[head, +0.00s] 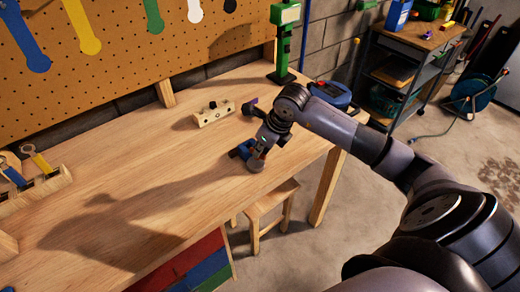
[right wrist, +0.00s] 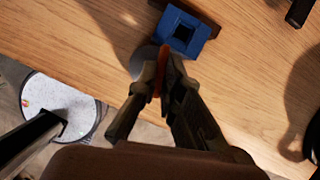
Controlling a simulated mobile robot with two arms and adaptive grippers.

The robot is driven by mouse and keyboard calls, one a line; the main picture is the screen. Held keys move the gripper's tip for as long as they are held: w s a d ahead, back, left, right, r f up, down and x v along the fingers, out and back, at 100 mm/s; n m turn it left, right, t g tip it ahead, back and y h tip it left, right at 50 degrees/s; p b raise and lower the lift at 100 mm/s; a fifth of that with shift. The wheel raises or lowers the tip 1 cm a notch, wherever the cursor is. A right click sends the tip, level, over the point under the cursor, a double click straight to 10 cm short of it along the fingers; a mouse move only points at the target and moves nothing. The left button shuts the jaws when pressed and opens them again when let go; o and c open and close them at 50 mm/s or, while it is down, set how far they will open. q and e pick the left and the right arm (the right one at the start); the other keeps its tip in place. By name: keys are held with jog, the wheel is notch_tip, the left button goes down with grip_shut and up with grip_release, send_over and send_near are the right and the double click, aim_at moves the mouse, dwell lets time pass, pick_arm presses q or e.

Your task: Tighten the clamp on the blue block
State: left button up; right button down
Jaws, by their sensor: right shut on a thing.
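The blue block (head: 241,150) is near the front right edge of the workbench (head: 150,150). In the right wrist view the blue block (right wrist: 183,31) shows a square opening. Beside it, on the bench-edge side, are an orange part (right wrist: 161,70) and a grey round part (right wrist: 143,60), apparently of the clamp. My right gripper (head: 259,148) is over this spot. In the right wrist view its fingers (right wrist: 162,80) are shut on the orange part, close beside the blue block. The fingers hide much of the clamp, so I cannot tell how tight it is. My left gripper is not in view.
A wooden block with dark knobs (head: 213,114) and a green stand (head: 284,40) are farther back on the bench. A tool rack (head: 35,190) is at the left. A stool (head: 268,211) stands below the front edge. The bench middle is clear.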

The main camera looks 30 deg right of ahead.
jog(key=shift+a+f, duration=0.1)
jog(key=shift+f, duration=0.1)
jog(key=shift+s+a+f+m+h+b, duration=0.1)
jog(key=shift+m+h+b, duration=0.1)
jog(key=shift+m+b, duration=0.35)
jog(key=shift+f+m+h+b, duration=0.1)
jog(key=shift+m+h+b, duration=0.2)
jog(key=shift+m, duration=0.35)
jog(key=shift+a+r+m+h+b, duration=0.15)
jog(key=shift+m+h+b, duration=0.35)
jog(key=shift+m+b, duration=0.85)
jog(key=shift+s+m+p, duration=0.1)
jog(key=shift+m+p, duration=0.2)
jog(key=shift+m, duration=0.15)
jog(key=c, duration=1.8)
grip_release()
jog(key=shift+o, duration=0.4)
jog(key=shift+w, duration=0.2)
jog(key=shift+r, duration=0.4)
jog(key=v, duration=1.1)
